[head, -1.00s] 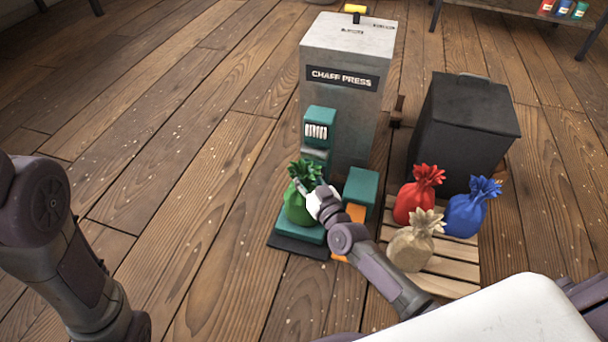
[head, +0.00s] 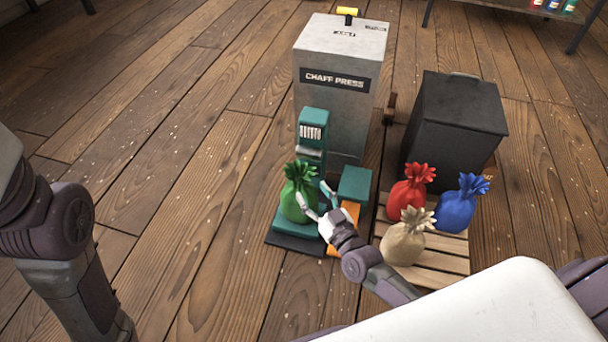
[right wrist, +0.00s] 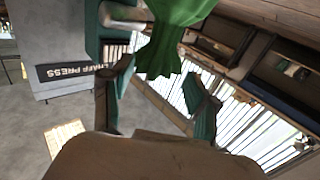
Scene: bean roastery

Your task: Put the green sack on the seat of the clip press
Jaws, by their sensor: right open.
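The green sack (head: 297,203) stands upright on the teal seat (head: 283,225) of the clip press (head: 311,128), below its head. My right gripper (head: 312,196) is open beside the sack, on its right, with its fingers spread and apart from it as far as I can tell. In the right wrist view, the green sack (right wrist: 175,38) is ahead of the open fingers of my right gripper (right wrist: 160,80), not between them. My left arm shows at the left of the head view, but its gripper is out of view.
A red sack (head: 409,193), a blue sack (head: 459,207) and a beige sack (head: 402,242) stand on a slatted pallet (head: 440,261) to the right. The grey chaff press (head: 338,95) and a black bin (head: 452,125) stand behind. Open floor lies left.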

